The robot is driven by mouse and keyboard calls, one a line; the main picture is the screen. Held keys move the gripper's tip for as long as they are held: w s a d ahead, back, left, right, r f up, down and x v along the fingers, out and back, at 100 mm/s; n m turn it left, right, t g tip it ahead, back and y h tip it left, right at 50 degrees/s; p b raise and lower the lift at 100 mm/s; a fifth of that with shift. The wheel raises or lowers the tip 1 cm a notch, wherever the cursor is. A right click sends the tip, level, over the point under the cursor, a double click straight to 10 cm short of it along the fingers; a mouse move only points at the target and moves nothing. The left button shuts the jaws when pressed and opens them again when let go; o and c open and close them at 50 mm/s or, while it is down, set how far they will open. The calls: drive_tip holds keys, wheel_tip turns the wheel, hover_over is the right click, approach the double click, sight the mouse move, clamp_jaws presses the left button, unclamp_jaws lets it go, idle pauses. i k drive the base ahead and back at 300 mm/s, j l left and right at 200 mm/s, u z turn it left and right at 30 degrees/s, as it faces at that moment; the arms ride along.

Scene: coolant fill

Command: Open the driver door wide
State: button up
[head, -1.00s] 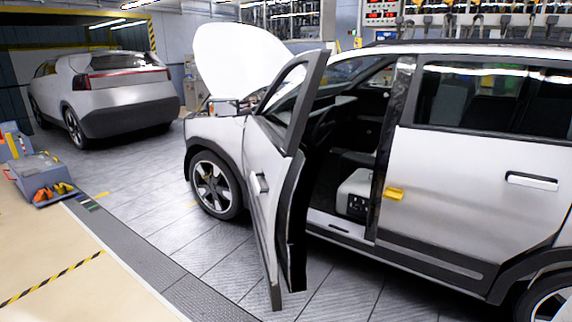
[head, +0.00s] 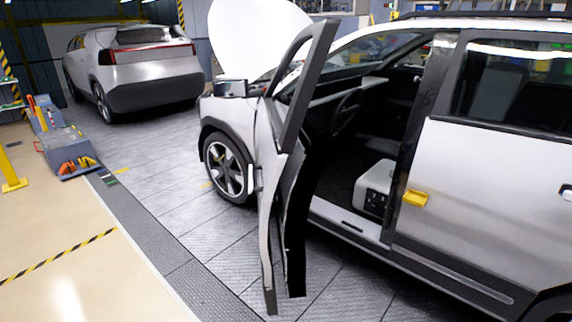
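The silver car (head: 500,195) stands on the right with its hood (head: 255,38) raised. Its driver door (head: 270,205) is swung far out from the body and shows nearly edge-on. The door's dark inner side faces the open doorway. Through the doorway I see the steering wheel (head: 347,105) and a light grey box-like seat part (head: 375,188). A yellow part (head: 415,198) sits at the front edge of the rear door. My gripper is not in view.
A second silver car (head: 145,70) stands at the back left. A grey cart with orange items (head: 72,155) and a yellow post (head: 12,170) stand on the left. The tiled floor (head: 190,230) left of the door is clear.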

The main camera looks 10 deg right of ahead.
sight(293, 157)
drive_tip(key=j+z, duration=0.25)
drive_tip(key=j, duration=1.3)
drive_tip(key=i+l+z, duration=0.1)
drive_tip(key=i+l, duration=0.5)
drive_tip(key=l, duration=0.2)
drive_tip(key=i+l+z, duration=0.1)
drive_tip(key=i+l, duration=0.55)
drive_tip(key=l, duration=0.15)
